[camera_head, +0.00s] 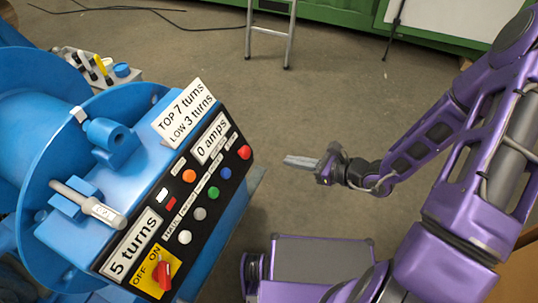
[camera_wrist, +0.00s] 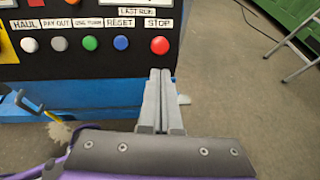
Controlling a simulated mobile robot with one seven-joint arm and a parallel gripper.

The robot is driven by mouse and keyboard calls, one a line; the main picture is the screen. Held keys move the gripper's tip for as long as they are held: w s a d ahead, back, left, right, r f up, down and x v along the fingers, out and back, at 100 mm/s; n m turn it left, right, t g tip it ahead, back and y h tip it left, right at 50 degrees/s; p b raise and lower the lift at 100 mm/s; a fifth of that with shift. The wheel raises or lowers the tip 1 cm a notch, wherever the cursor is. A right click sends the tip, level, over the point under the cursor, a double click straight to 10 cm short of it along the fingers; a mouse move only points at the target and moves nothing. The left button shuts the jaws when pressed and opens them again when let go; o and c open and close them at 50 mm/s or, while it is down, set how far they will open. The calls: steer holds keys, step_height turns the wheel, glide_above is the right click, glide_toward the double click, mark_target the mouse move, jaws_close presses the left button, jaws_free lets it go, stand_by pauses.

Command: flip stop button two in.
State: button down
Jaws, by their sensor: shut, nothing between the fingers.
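The red STOP button (camera_head: 244,152) sits at the right end of the black control panel (camera_head: 150,222) in the head view. In the wrist view the red button (camera_wrist: 159,45) is under a white STOP label (camera_wrist: 158,23) and looks raised from the panel. My gripper (camera_head: 288,160) is shut and empty, to the right of the button and apart from it in the head view. In the wrist view my fingertips (camera_wrist: 160,73) are together just below the button in the picture. I cannot tell the exact gap.
Beside the STOP button are a blue RESET button (camera_wrist: 121,43), a green button (camera_wrist: 91,43), a grey one and a white HAUL button. A red OFF/ON knob (camera_head: 162,270) is on yellow. The blue machine (camera_head: 60,150) fills the left.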

steer(key=b+x, duration=0.2)
steer(key=x, duration=1.1)
steer(key=shift+w+a+f, duration=0.1)
steer(key=shift+w+a, duration=0.1)
steer(key=shift+a, duration=0.05)
steer(key=shift+w+a+f, duration=0.15)
steer(key=shift+a+f, duration=0.1)
steer(key=shift+a, duration=0.15)
steer(key=shift+w+a+f, duration=0.1)
steer(key=shift+a, duration=0.5)
steer(key=shift+d+r, duration=0.25)
steer(key=shift+d, duration=0.05)
steer(key=p, duration=0.3)
glide_toward(247, 152)
steer(key=v, duration=0.5)
steer(key=shift+d+f, duration=0.1)
steer(key=shift+d, duration=0.25)
